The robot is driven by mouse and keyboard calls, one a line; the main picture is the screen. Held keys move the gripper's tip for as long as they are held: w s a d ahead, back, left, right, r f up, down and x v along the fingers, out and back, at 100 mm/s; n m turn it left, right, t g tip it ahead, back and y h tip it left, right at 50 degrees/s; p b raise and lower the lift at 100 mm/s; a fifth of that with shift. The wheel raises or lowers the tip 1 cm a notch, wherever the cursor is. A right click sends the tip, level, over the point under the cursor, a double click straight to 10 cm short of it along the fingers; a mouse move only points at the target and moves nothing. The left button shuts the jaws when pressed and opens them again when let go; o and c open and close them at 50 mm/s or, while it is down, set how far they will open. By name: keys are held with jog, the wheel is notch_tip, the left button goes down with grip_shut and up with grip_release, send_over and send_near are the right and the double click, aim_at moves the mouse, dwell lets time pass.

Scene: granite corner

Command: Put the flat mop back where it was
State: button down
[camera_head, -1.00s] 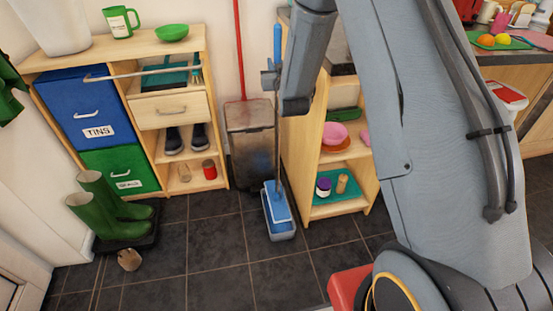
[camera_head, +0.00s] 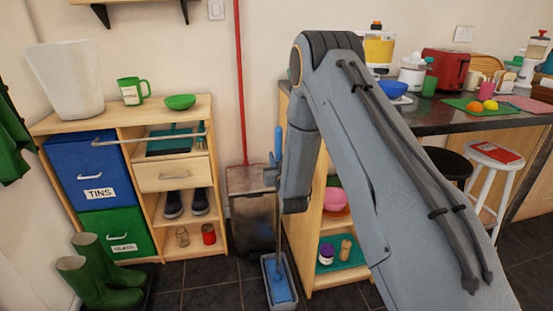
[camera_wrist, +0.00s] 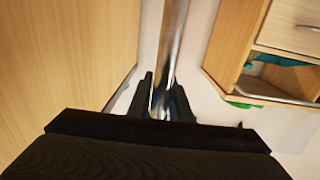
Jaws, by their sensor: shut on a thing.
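The flat mop has a blue grip (camera_head: 278,143), a thin metal pole and a flat blue head (camera_head: 280,286). It stands upright between the wooden shelf unit and the counter. Its head is in a shallow grey-blue tray (camera_head: 266,268) on the floor; I cannot tell if it rests on the bottom. My gripper (camera_head: 271,176) is shut on the pole just below the blue grip. In the wrist view the shiny pole (camera_wrist: 173,45) runs between the dark fingers of my gripper (camera_wrist: 166,92).
A grey pedal bin (camera_head: 250,215) stands behind the mop, with a red pole (camera_head: 240,90) against the wall. The shelf unit (camera_head: 122,118) is left, the counter's open shelves (camera_head: 325,280) right. Green boots (camera_head: 98,275) stand front left. Dark floor is clear left of the tray.

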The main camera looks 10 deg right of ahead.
jog(key=c, duration=1.6)
grip_release()
